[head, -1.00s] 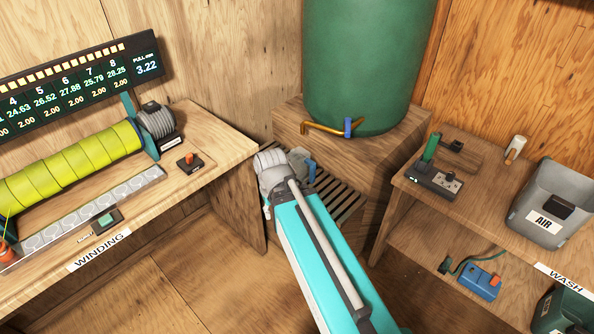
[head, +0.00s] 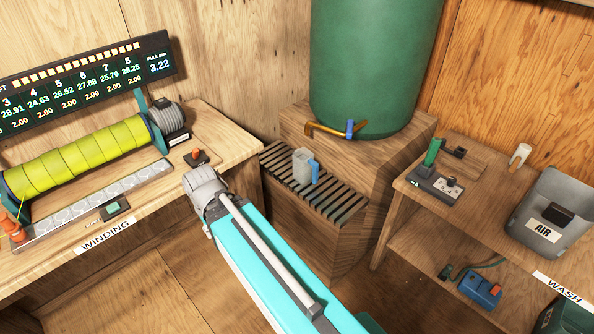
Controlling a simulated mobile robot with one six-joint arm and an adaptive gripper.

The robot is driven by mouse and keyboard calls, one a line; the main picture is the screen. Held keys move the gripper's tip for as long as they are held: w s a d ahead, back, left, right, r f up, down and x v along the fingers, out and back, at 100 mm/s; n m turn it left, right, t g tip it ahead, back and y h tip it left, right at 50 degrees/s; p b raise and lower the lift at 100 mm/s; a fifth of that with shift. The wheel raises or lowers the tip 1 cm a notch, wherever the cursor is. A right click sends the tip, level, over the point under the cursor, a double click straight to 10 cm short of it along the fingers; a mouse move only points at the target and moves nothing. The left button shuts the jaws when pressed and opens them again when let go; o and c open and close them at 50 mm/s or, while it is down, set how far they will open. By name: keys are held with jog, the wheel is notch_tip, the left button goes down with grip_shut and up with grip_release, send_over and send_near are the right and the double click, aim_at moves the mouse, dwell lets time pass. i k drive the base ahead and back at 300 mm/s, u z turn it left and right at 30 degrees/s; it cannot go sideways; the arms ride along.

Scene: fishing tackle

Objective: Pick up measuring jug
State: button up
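The measuring jug (head: 302,166) is grey with a blue handle on its right side. It stands upright on a dark slatted rack below the tap of the green barrel. My arm reaches in from the bottom of the head view, with its grey end joint at the left of the rack, apart from the jug. My gripper's fingers are hidden behind or beyond the arm's end, so I cannot see them.
The slatted rack (head: 332,208) sits before the wooden barrel stand (head: 384,168). The brass tap (head: 325,130) overhangs near the jug. The winding bench (head: 228,140) is at left, the wash bench (head: 408,180) at right.

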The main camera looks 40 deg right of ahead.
aim_at(306, 169)
jog(key=u, duration=0.1)
jog(key=k, duration=1.05)
jog(key=z, duration=0.6)
jog(key=i, duration=1)
